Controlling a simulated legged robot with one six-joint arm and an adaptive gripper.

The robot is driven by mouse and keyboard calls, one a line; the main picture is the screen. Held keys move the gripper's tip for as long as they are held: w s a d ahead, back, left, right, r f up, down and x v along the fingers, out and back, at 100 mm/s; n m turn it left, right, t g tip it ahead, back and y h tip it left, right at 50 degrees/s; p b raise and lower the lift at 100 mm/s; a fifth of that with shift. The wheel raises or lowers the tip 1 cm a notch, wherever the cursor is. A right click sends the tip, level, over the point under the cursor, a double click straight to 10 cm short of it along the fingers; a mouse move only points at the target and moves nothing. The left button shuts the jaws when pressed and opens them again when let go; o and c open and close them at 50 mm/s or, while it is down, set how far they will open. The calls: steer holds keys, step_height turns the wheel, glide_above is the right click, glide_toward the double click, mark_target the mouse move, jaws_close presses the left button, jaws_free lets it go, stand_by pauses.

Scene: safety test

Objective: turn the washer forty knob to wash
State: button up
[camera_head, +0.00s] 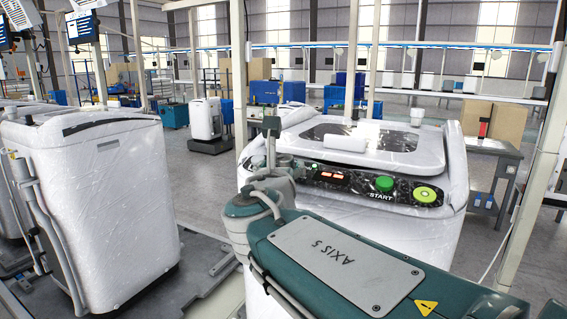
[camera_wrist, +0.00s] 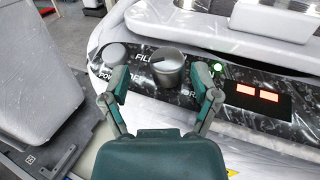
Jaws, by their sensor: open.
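The white washer (camera_head: 350,240) stands in front of me, wrapped in clear film, with a black control panel (camera_head: 335,183). In the wrist view, a round silver knob (camera_wrist: 172,70) sits on the panel. The label "FILL" shows at its upper left; letters at its lower right are partly hidden. I see no readable "wash" label, and the knob's exact setting is unclear. My gripper (camera_wrist: 160,78) is open, with one finger to each side of the knob; I cannot tell whether they touch it. In the head view, my arm and gripper hide the knob.
A smaller round button (camera_wrist: 114,54) marked with power lettering is left of the knob. A lit green light (camera_wrist: 217,67) and red display (camera_wrist: 257,93) are to the right. A green START button (camera_head: 385,184) and yellow-green button (camera_head: 425,195) lie further right. Another wrapped washer (camera_head: 100,210) stands left.

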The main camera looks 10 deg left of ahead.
steer(key=shift+w+a, duration=0.1)
steer(key=shift+w, duration=0.7)
steer(key=shift+d, duration=0.6)
steer(key=shift+a, duration=0.25)
jaws_close()
steer(key=shift+m+h, duration=0.3)
steer(key=shift+h, duration=0.2)
